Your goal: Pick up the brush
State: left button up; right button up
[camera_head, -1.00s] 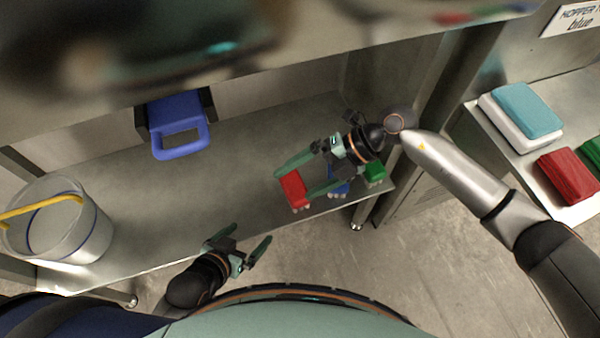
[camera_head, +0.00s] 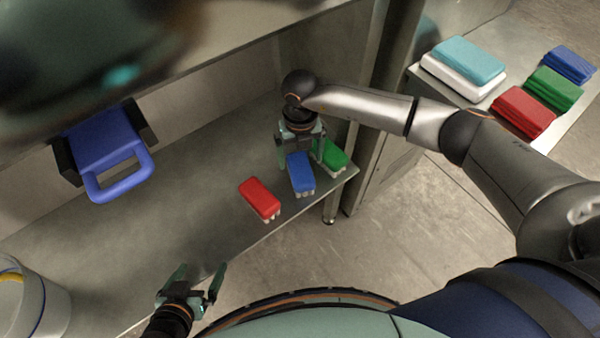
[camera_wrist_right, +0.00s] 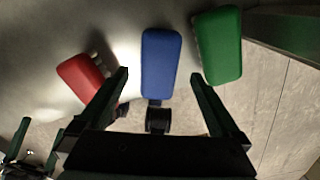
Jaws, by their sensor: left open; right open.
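Three brushes with white bristles lie side by side on the metal shelf: a red brush (camera_head: 260,198), a blue brush (camera_head: 301,174) and a green brush (camera_head: 333,155). My right gripper (camera_head: 300,157) is open over the blue brush, with its fingers to either side. In the right wrist view the blue brush (camera_wrist_right: 161,62) lies ahead between the open fingers (camera_wrist_right: 160,82), with the red brush (camera_wrist_right: 82,78) to the left and the green brush (camera_wrist_right: 218,45) to the right. My left gripper (camera_head: 197,277) is open and empty near the shelf's front edge.
The metal shelf (camera_head: 190,215) has free room left of the brushes. A blue-handled scoop or dustpan (camera_head: 110,155) hangs at the back left. A clear bucket (camera_head: 40,305) stands at lower left. Folded cloths in teal (camera_head: 468,60), red (camera_head: 522,110), green (camera_head: 554,88) and blue (camera_head: 569,64) lie on a right-hand table.

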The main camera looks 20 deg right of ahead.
aim_at(300, 167)
pick_arm(q)
jog(key=shift+a+f+b, duration=0.15)
jog(key=shift+f+b, duration=0.35)
jog(key=shift+b, duration=0.05)
pick_arm(e)
jog(key=f, duration=0.5)
jog(key=shift+s+f, duration=0.1)
jog(key=shift+s, duration=0.15)
pick_arm(q)
jog(key=shift+r, duration=0.15)
jog(key=shift+w, duration=0.1)
pick_arm(e)
jog(key=shift+c, duration=0.4)
jog(key=c, duration=1.4)
